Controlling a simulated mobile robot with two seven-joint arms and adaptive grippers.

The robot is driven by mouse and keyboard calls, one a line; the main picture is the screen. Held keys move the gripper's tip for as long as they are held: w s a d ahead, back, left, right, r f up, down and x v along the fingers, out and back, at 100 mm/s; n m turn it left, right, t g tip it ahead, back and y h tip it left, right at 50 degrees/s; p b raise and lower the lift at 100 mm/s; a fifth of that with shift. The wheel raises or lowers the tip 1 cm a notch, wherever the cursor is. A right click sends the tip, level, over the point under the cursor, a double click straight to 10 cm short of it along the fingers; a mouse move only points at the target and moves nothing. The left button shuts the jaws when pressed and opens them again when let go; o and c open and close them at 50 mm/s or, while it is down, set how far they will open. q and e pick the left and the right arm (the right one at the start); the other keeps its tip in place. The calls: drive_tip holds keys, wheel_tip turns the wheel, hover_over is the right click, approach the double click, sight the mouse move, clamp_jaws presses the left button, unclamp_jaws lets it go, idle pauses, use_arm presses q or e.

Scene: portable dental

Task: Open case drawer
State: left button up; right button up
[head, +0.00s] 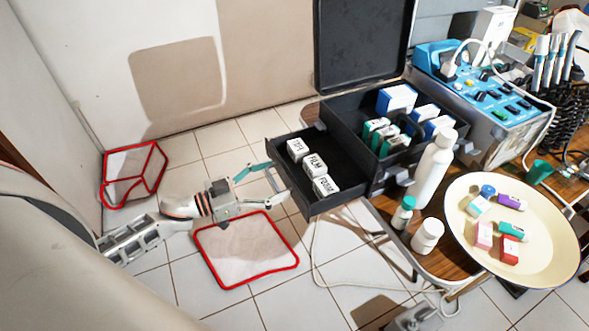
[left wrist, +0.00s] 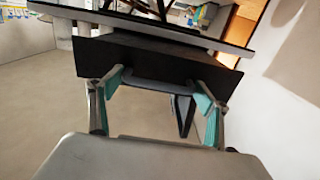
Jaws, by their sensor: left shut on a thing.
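The black case (head: 365,30) stands on a wooden-topped table with its lid raised. Its drawer (head: 330,203) is pulled out to the left, showing several small white labelled boxes (head: 315,165) inside. My left gripper (head: 277,181) is at the drawer's front. In the left wrist view its teal-padded fingers (left wrist: 160,95) are on either side of the grey drawer handle (left wrist: 160,86), shut on it.
A cream round tray (head: 555,262) with small boxes, white bottles (head: 433,165) and a blue control unit (head: 500,105) stand right of the drawer. Red-edged mesh bins (head: 245,250) are on the tiled floor below and left. A cable (head: 315,250) hangs below the drawer.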

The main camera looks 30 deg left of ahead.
use_arm(q)
drive_tip(key=p+v, duration=0.1)
drive_tip(key=v, duration=0.5)
drive_tip(key=shift+a, duration=0.15)
use_arm(e)
drive_tip(key=shift+s+a+r, duration=0.15)
drive_tip(key=shift+s+a, duration=0.1)
drive_tip(key=shift+s, duration=0.2)
use_arm(q)
drive_tip(key=o, duration=1.3)
drive_tip(key=shift+w, duration=0.1)
drive_tip(key=shift+c, duration=0.2)
drive_tip(key=v, duration=1.2)
use_arm(e)
drive_tip(key=shift+w+r, duration=0.25)
drive_tip(key=shift+w, duration=0.1)
